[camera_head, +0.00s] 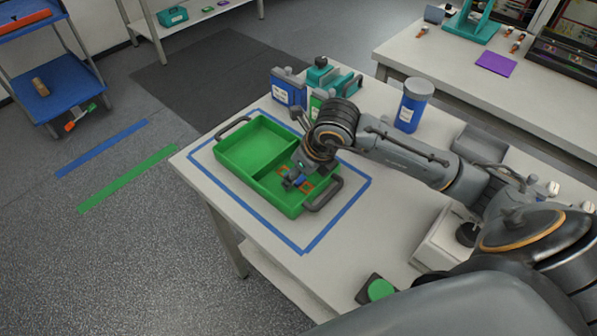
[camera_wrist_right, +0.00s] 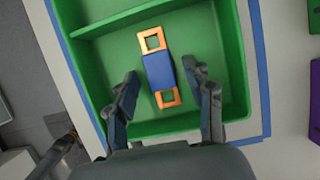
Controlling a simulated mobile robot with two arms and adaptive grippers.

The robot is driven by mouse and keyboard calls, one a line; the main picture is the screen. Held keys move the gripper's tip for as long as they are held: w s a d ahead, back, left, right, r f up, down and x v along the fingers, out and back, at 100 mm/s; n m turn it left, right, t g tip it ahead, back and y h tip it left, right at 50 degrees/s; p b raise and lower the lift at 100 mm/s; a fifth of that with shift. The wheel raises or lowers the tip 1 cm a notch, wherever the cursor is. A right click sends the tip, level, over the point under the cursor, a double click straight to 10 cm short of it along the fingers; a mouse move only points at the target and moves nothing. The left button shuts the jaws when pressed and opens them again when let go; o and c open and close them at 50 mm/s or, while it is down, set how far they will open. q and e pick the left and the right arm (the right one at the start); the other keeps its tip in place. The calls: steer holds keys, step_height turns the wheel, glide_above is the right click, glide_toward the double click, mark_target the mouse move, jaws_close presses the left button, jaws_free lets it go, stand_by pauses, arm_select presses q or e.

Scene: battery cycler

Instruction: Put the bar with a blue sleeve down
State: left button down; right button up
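The bar with a blue sleeve (camera_wrist_right: 158,71) has square orange ends with openings. It lies on the floor of one compartment of the green tray (camera_wrist_right: 233,55). In the head view the tray (camera_head: 223,157) stands on the table, and part of the bar (camera_head: 307,187) shows beneath my right gripper (camera_head: 295,181). In the right wrist view my right gripper (camera_wrist_right: 164,88) is open, with one finger on each side of the bar and visible gaps between. My left gripper is not in view.
Blue tape (camera_head: 330,224) frames the tray on the table. Blue (camera_head: 290,90) and teal containers stand behind it, with a blue-labelled jar (camera_head: 411,105) to the right. A green button (camera_head: 380,290) sits near the front edge. The tray's other compartment is empty.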

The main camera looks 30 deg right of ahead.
steer(key=v, duration=1.2)
steer(key=shift+b, duration=0.45)
